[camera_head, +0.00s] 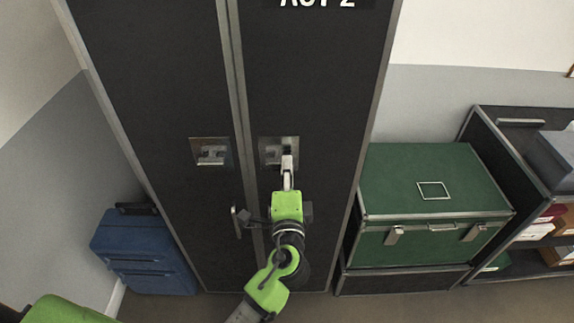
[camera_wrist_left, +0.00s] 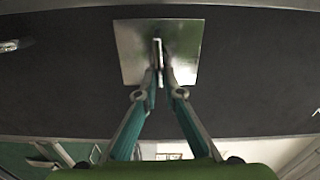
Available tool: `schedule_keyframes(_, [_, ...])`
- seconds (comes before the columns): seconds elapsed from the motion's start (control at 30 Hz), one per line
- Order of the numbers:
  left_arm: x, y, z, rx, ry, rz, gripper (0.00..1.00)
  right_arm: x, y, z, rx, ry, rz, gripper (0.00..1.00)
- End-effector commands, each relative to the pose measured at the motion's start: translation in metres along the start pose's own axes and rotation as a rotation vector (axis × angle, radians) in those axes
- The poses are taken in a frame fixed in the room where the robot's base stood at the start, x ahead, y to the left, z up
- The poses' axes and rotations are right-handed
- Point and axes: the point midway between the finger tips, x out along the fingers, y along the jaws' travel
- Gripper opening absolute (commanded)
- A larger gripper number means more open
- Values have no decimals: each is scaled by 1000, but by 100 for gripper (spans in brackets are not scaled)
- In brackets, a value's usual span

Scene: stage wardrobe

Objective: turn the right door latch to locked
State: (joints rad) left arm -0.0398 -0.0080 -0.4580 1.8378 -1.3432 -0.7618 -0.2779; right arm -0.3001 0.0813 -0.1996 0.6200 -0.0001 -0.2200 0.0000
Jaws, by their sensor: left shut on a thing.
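The tall black wardrobe case has two doors. The right door latch (camera_head: 269,150) sits on a square metal plate, largely hidden behind my left gripper (camera_head: 287,161). In the left wrist view the plate (camera_wrist_left: 134,55) faces the camera. A thin latch handle (camera_wrist_left: 158,52) stands upright there, between the fingertips of the gripper (camera_wrist_left: 163,80), which is shut on it. The left door has a matching latch (camera_head: 211,152) on its own plate, free of any gripper. The exact angle of the right latch is hard to tell. My right gripper is out of view.
A blue suitcase (camera_head: 144,252) stands on the floor to the left of the case. A green trunk (camera_head: 432,185) stands close on the right, beside a black open shelf unit (camera_head: 505,150) with boxes. A small handle (camera_head: 237,222) is low near the door seam.

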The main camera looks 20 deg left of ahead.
Motion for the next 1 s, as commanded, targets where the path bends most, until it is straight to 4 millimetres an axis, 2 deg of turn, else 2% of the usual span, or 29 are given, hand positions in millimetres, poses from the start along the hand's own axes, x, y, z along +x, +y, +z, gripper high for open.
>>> schedule_keyframes(0.3, [0,2,0,76,1,2,0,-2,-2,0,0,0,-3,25])
schedule_keyframes(0.73, [0,3,0,84,1,2,0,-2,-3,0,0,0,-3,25])
schedule_keyframes(0.77, [0,3,0,84,1,2,16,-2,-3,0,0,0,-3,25])
schedule_keyframes(0.8, [0,3,0,84,1,2,25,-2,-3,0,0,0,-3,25])
schedule_keyframes(1.0, [0,2,0,82,1,1,25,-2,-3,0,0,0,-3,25])
